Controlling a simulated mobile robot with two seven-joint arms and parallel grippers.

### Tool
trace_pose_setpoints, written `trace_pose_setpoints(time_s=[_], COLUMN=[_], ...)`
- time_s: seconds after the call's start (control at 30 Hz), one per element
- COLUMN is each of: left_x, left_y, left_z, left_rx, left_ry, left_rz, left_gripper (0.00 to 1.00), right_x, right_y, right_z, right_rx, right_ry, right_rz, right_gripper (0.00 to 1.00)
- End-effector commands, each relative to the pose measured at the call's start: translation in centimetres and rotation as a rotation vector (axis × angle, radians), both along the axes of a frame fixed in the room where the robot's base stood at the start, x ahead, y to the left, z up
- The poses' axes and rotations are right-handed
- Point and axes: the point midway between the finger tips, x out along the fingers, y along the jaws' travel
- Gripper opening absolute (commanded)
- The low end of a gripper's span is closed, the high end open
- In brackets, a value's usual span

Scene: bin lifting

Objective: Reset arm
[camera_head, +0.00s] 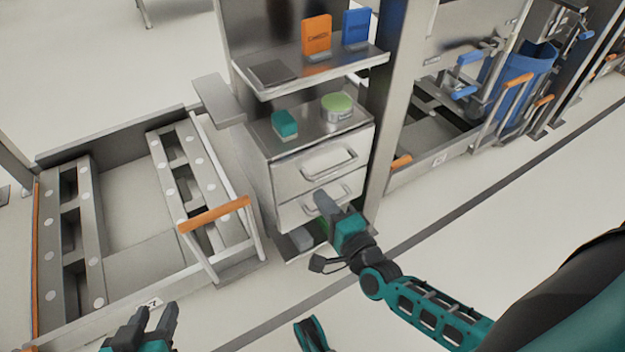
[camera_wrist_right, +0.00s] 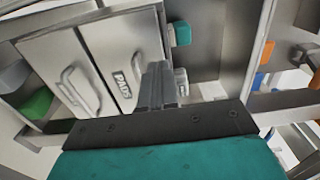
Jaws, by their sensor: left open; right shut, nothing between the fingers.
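My right gripper (camera_head: 324,203) is shut and empty in the head view, in front of the lower drawer of the grey cabinet (camera_head: 262,180). In the right wrist view its fingers (camera_wrist_right: 157,85) are together, pointing at the cabinet's drawer fronts. I cannot tell whether they touch the cabinet. My left gripper (camera_head: 157,318) is open and empty at the bottom edge of the head view, over the floor in front of the metal cart frame (camera_head: 215,275).
A teal box (camera_head: 285,124) and a round green-topped container (camera_head: 337,106) stand on the cabinet. Orange (camera_head: 317,37) and blue (camera_head: 356,27) boxes stand on the shelf above. The cart's orange handle (camera_head: 213,214) is left of the cabinet.

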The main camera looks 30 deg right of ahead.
Motion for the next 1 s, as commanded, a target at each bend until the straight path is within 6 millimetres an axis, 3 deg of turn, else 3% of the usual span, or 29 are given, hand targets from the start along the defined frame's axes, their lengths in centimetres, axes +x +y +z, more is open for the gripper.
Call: trace_pose_setpoints(time_s=[0.2,0.53,0.63,0.77,0.9,1.0], left_x=[-0.1,-0.2,-0.2,-0.2,-0.2,-0.2], left_y=[0.4,0.4,0.4,0.4,0.4,0.4], left_z=[-0.1,-0.3,-0.2,-0.2,-0.1,-0.1], left_rx=[0.009,0.011,0.01,0.01,0.01,0.009], left_ry=[0.006,0.007,0.007,0.007,0.008,0.008], left_rz=[0.002,0.002,0.002,0.002,0.002,0.002], left_gripper=[0.43,0.43,0.43,0.43,0.43,0.43], right_x=[-2.7,-3.1,-3.3,-4.2,-6.0,-7.2], right_y=[-0.2,-0.2,0.7,3.8,7.0,7.7], right_z=[0.1,0.0,0.2,0.5,0.8,0.9], right_rx=[-0.001,-0.004,-0.062,-0.312,-0.742,-1.029], right_ry=[-0.001,0.0,0.012,0.052,0.093,0.118], right_rz=[0.0,0.002,0.031,0.147,0.316,0.419], right_gripper=[0.0,0.0,0.0,0.0,0.0,0.0])
